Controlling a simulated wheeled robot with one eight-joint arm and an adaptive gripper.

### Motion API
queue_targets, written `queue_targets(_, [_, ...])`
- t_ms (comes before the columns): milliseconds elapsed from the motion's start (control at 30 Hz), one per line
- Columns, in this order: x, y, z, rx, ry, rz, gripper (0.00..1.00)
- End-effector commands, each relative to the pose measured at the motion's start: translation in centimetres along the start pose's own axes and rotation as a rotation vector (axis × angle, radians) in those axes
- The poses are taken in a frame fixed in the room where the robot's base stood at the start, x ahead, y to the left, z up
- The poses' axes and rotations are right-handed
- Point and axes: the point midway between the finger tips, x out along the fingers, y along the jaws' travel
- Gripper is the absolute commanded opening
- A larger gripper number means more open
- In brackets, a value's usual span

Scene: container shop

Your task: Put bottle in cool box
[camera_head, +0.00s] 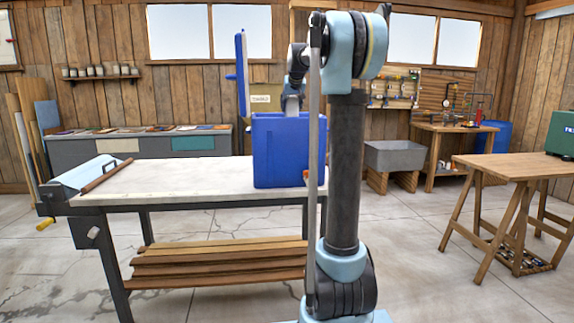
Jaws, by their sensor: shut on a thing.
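The blue cool box (284,155) stands upright on the right end of the pale workbench. Its blue lid (242,75) stands open, upright at the left side. My gripper (292,104) points down at the box's open top, and its lower end is hidden behind the front wall. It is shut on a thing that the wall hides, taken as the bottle. No part of the bottle shows, so how deep it sits or whether it touches the floor of the box cannot be told.
The workbench (190,183) is clear left of the box, apart from a roller device (90,177) at its left end. Wooden planks (215,263) lie below. A wooden table (510,168) with a green case (561,134) stands right, with open floor before it.

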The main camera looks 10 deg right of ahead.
Motion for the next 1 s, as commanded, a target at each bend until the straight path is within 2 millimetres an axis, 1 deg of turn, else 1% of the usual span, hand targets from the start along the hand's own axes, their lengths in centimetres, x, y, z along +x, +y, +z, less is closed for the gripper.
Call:
queue_targets(333, [0.1, 0.0, 0.1, 0.0, 0.001, 0.0, 0.06])
queue_targets(367, [0.1, 0.0, 0.1, 0.0, 0.001, 0.0, 0.56])
queue_targets(400, [0.1, 0.0, 0.1, 0.0, 0.0, 0.0, 0.65])
queue_targets(433, [0.1, 0.0, 0.1, 0.0, 0.0, 0.0, 0.72])
queue_targets(833, [0.0, 0.0, 0.2, 0.0, 0.0, 0.0, 0.73])
queue_targets(933, [-0.7, 0.0, 0.2, 0.0, 0.0, 0.0, 0.73])
queue_targets(1000, [-1.6, 0.0, 0.2, 0.0, 0.0, 0.0, 0.73])
